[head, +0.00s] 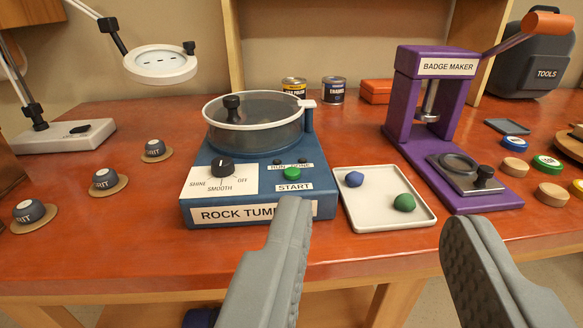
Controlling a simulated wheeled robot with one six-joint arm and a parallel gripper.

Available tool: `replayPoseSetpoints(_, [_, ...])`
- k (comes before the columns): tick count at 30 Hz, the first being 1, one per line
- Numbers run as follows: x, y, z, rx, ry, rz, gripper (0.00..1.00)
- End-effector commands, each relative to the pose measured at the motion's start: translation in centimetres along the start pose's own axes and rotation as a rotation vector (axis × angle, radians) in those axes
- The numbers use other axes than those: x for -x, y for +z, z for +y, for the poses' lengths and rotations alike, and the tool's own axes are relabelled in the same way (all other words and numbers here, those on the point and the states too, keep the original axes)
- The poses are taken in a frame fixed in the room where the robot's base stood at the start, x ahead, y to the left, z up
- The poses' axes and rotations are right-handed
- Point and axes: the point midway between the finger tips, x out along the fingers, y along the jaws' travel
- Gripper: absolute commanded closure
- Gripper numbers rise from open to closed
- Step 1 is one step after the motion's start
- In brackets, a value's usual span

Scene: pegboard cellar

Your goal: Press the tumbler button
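The rock tumbler (252,210) is a blue box on the red-brown table, with a round clear-lidded drum (256,130) on top. Its lid looks closed. The green START button (292,173) is on the sloped front panel, right of a black dial (223,167) marked SHINE, SMOOTH and OFF. Two small dark lamps sit above the button. My gripper (375,235) is open and empty, its two grey fingers wide apart in front of the table. The left finger covers the end of the tumbler's name label. The button is in full view and nothing touches it.
A white tray (388,216) with a blue and a green stone lies right of the tumbler. A purple badge maker (400,120) stands further right, with several round discs beside it. Several grit cups (106,181) and a magnifier lamp (160,64) are at left. Two cans (333,90) stand behind.

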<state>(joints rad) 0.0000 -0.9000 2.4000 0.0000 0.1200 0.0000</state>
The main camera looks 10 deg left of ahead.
Motion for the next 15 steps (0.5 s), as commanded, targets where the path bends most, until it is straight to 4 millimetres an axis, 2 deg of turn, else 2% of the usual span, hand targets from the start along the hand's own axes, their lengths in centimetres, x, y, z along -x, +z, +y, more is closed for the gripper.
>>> replayPoseSetpoints(1, [0.0, 0.0, 0.0, 0.0, 0.0, 0.0, 0.71])
replayPoseSetpoints(4, [0.0, 0.0, 0.0, 0.0, 0.0, 0.0, 0.9])
replayPoseSetpoints(6, [0.0, 0.0, 0.0, 0.0, 0.0, 0.0, 1.0])
replayPoseSetpoints(15, [0.0, 0.0, 0.0, 0.0, 0.0, 0.0, 1.0])
